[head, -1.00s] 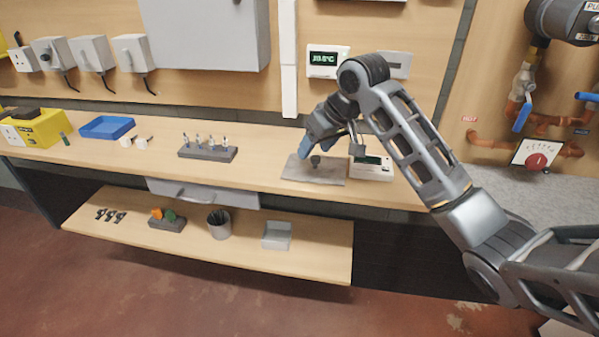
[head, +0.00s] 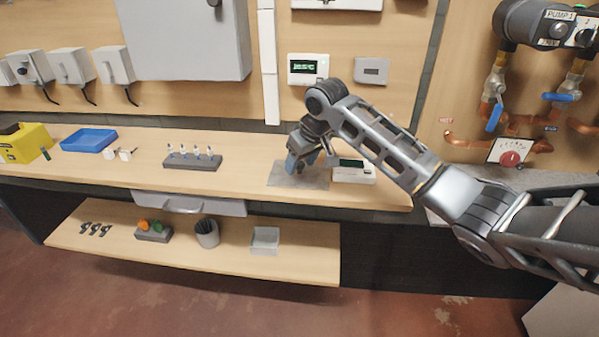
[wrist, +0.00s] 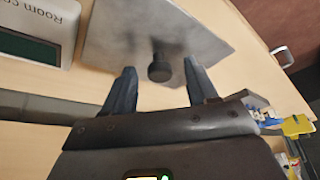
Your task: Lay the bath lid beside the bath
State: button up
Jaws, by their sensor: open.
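A flat grey metal plate with a dark knob, seemingly the bath lid (head: 312,181), lies level on the wooden bench. In the wrist view the lid (wrist: 115,38) fills the upper middle and its knob (wrist: 160,69) stands up from it. My gripper (head: 296,167) points down over the lid and hides the knob in the head view. In the wrist view my gripper (wrist: 159,72) is open, with one blue-grey finger on either side of the knob and gaps showing. I cannot make out a bath under or beside the lid.
A white room sensor box (head: 352,176) stands close to the lid's right side. A dark rack with several small upright parts (head: 193,160) stands to the left, with clear bench between it and the lid. A blue tray (head: 89,140) is farther left.

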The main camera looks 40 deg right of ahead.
jog(key=shift+w+f, duration=0.1)
grip_shut()
dwell(0.5)
